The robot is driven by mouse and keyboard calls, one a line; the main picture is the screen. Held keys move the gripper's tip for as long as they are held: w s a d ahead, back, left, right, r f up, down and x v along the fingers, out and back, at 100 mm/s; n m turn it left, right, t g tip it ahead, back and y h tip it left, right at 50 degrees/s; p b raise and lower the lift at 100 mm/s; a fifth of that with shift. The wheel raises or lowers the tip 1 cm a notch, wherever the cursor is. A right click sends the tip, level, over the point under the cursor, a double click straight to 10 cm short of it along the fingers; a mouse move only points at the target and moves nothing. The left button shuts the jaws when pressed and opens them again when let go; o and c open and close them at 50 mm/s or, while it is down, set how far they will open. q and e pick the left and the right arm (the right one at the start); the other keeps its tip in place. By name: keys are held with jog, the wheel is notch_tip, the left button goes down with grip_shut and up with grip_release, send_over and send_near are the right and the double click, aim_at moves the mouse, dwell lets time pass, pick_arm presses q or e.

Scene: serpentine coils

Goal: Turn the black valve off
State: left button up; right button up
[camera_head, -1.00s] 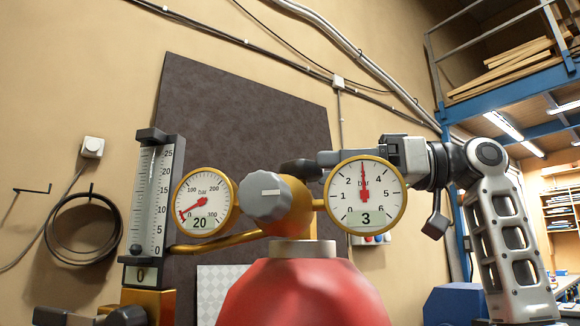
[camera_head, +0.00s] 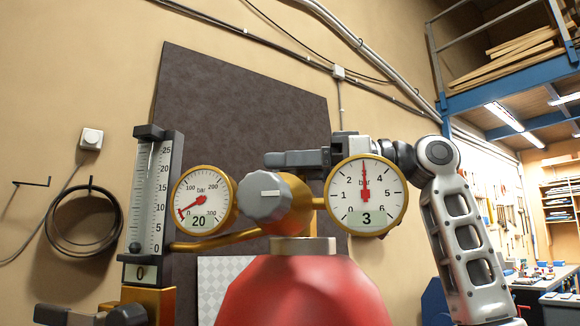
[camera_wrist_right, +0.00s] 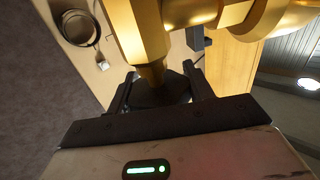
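The black valve (camera_wrist_right: 162,92) is a dark faceted piece at the end of a tapered brass stem in the right wrist view. It lies between the two fingers of my right gripper (camera_wrist_right: 160,95). The fingers stand apart on either side of it, and I see no clear grip. In the head view my right gripper (camera_head: 297,159) reaches leftward behind the brass regulator (camera_head: 293,205), and the black valve is largely hidden there. The regulator carries a grey knob (camera_head: 267,195), a left gauge (camera_head: 203,200) reading 20 and a right gauge (camera_head: 365,196) reading 3. My left gripper is not in view.
A red cylinder (camera_head: 300,292) stands under the regulator. A flowmeter (camera_head: 152,195) showing 0 stands at left, with dark fittings (camera_head: 52,314) below. A dark panel (camera_head: 245,110) and wall lie behind. Open room shows at right.

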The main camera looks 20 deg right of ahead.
jog(key=shift+m+t, duration=0.4)
jog(key=shift+t, duration=0.1)
jog(key=m+t+h+b, duration=0.1)
jog(key=m+t+h, duration=0.2)
jog(key=t, duration=0.1)
jog(key=shift+w+d, duration=0.15)
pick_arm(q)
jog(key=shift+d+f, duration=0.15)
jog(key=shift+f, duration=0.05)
pick_arm(e)
jog(key=shift+w+d+m+t+h, duration=0.1)
jog(key=shift+m+t+h, duration=0.75)
jog(key=shift+h, duration=0.15)
jog(key=shift+w+d+m+t+h, duration=0.1)
jog(key=shift+m+t+h, duration=0.75)
jog(key=shift+h, duration=0.45)
jog(key=o, duration=1)
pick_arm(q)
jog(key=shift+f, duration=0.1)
